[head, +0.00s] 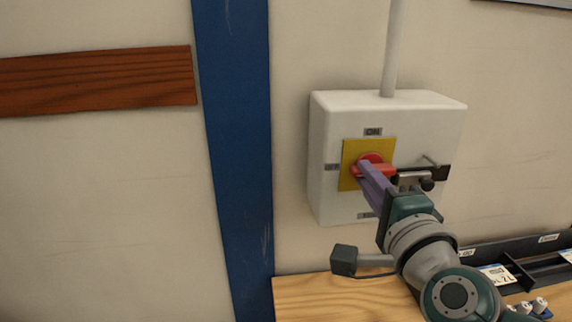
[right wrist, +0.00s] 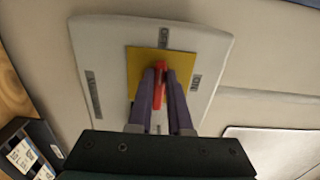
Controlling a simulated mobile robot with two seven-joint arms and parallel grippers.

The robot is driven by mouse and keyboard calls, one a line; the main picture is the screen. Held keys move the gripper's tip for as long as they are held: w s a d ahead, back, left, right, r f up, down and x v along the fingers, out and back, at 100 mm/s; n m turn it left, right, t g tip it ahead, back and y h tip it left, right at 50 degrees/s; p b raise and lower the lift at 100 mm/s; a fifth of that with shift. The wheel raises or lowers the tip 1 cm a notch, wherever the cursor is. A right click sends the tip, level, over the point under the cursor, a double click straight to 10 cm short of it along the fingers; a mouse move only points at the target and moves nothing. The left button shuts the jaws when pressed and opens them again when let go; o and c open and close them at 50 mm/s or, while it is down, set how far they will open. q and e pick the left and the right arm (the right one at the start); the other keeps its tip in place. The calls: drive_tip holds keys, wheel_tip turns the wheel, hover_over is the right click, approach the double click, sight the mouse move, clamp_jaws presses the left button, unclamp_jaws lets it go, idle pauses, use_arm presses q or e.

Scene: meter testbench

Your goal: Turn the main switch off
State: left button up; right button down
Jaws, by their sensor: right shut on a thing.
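The main switch is a pale box (head: 430,120) on the wall with a yellow plate (head: 388,148) and a red handle (head: 371,158). "ON" is marked above the plate, a label reading like "OFF" at its left, and another label below, partly hidden. The red handle (right wrist: 158,88) lies roughly level, along the line through the left label; which end points is unclear. My right gripper (head: 366,170) is shut on the handle, its purple fingers on either side of it in the right wrist view (right wrist: 161,80). My left gripper is not in view.
A conduit (head: 393,45) rises from the box top. A blue post (head: 235,140) and a wooden board (head: 100,80) are at the left. Below are a wooden bench top (head: 320,298) and a dark tray (head: 515,262) with labelled cards at the right.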

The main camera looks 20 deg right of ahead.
drive_tip(key=c, duration=0.8)
unclamp_jaws()
drive_tip(key=shift+c, duration=0.2)
drive_tip(key=b+v, duration=0.1)
drive_tip(key=v, duration=0.9)
